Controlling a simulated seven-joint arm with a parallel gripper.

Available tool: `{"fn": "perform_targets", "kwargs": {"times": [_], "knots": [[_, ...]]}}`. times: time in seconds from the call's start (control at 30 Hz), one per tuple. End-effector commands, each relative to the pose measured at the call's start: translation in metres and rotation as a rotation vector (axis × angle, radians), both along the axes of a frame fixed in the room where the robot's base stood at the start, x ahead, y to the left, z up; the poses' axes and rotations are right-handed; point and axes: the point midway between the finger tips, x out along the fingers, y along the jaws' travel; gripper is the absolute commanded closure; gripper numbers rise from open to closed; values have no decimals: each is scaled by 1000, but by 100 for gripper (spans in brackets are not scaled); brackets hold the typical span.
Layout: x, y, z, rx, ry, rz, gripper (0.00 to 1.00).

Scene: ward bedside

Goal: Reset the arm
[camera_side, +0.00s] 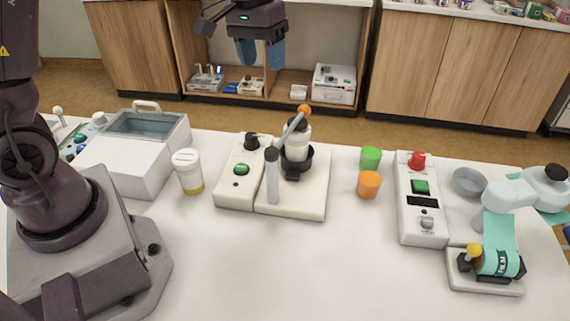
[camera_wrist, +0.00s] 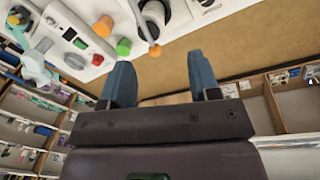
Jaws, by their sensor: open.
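My gripper (camera_side: 262,52) hangs high at the top of the side view, beyond the table's far edge. Its two blue fingers are apart with nothing between them. The wrist view also shows my gripper (camera_wrist: 162,82) open and empty, with the table's far edge and brown floor past the fingertips. The white table (camera_side: 340,270) lies below and nearer the side camera, and nothing on it touches the gripper.
A device with a grey lever and orange knob (camera_side: 304,110) stands mid-table. Green (camera_side: 370,158) and orange (camera_side: 369,184) cups stand right of it. A white-lidded bottle (camera_side: 188,172) and lidded box (camera_side: 140,150) stand left. A red-button panel (camera_side: 420,200) and film-roll stand (camera_side: 488,268) are right.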

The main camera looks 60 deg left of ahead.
Motion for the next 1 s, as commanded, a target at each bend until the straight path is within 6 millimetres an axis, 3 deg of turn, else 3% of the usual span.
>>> {"fn": "perform_targets", "kwargs": {"times": [0.2,0.5,0.7,1.0], "knots": [[-78,-25,36,73,-103,-159,44],[-168,-47,53,168,-278,-315,44],[-191,-54,63,194,-382,-344,44],[-193,-56,71,198,-420,-351,44]]}}
